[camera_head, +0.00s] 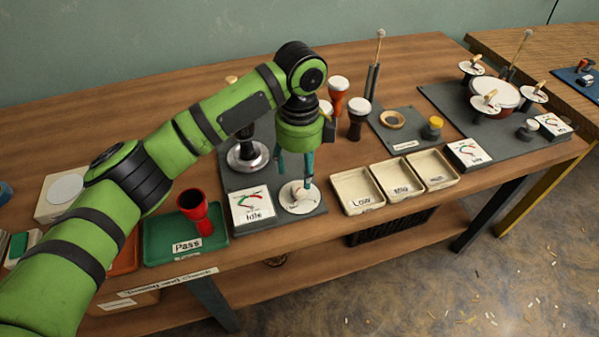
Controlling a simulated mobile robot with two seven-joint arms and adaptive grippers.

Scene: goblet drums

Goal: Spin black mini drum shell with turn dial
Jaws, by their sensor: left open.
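A dark shape that looks like the black drum shell (246,134) stands on a round silver turntable (247,158) on a grey board; my arm hides its upper part. The turn dial (300,200) is a flat white disc at the board's front right corner. My left gripper (296,180) points down over the dial, with its teal fingers apart. The fingertips are at or just above the dial's back part; I cannot tell whether they touch it. A meter card (252,207) left of the dial reads "Idle". My right gripper is not in view.
Right of the dial are several cream trays (357,207). Behind them stand an orange drum (336,101) and a black drum with a white top (357,124). The table's front edge is close to the dial.

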